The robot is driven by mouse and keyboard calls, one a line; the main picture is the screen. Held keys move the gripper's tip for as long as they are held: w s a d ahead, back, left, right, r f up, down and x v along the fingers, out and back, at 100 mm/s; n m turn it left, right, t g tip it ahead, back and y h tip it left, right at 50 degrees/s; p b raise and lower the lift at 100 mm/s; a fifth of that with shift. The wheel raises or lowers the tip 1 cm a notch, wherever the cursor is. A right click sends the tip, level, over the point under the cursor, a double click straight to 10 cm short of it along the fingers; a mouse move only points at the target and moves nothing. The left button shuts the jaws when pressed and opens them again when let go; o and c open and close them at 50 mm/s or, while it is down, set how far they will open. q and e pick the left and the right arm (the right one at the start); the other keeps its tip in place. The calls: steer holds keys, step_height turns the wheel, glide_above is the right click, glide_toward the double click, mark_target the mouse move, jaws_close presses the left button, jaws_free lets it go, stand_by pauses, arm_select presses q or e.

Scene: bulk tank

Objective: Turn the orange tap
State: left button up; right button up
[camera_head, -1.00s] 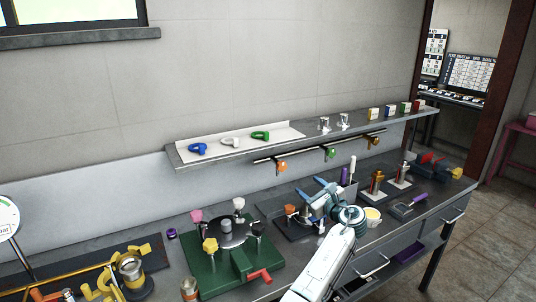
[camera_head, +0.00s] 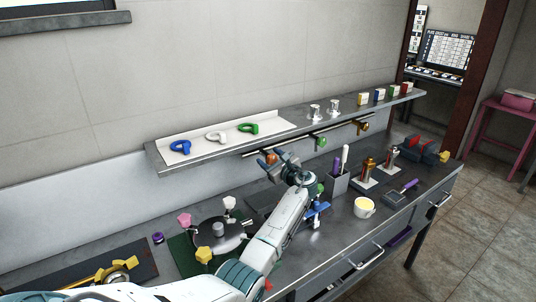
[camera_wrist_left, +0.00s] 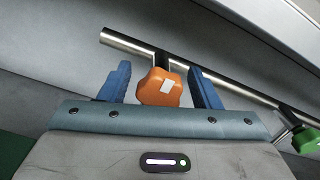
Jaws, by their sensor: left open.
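The orange tap (camera_wrist_left: 160,88) hangs from a metal pipe under the wall shelf. It has a lobed knob with a white mark on its face. In the head view only a little of the orange tap (camera_head: 272,158) shows behind my left gripper (camera_head: 268,163). In the left wrist view my left gripper (camera_wrist_left: 160,85) is open, with one blue finger on each side of the orange knob. I cannot tell whether the fingers touch it. My right gripper is not in view.
A green tap (camera_head: 320,143) and a brown-gold tap (camera_head: 363,126) hang further right on the same pipe (camera_wrist_left: 235,88). The shelf (camera_head: 160,157) above carries coloured rings and small boxes. The bench below holds a yellow-filled cup (camera_head: 364,207) and other fixtures.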

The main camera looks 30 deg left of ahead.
arm_select(q)
steer(key=shift+w+a+r, duration=0.15)
steer(key=shift+a, duration=0.4)
steer(key=c, duration=1)
steer(key=n+b, duration=0.1)
steer(key=b, duration=0.1)
steer(key=shift+f+n+b, duration=0.35)
steer(key=shift+f+n, duration=0.05)
steer(key=shift+r+n+b, duration=0.2)
steer(key=shift+n+b, duration=0.45)
steer(key=shift+n, duration=0.05)
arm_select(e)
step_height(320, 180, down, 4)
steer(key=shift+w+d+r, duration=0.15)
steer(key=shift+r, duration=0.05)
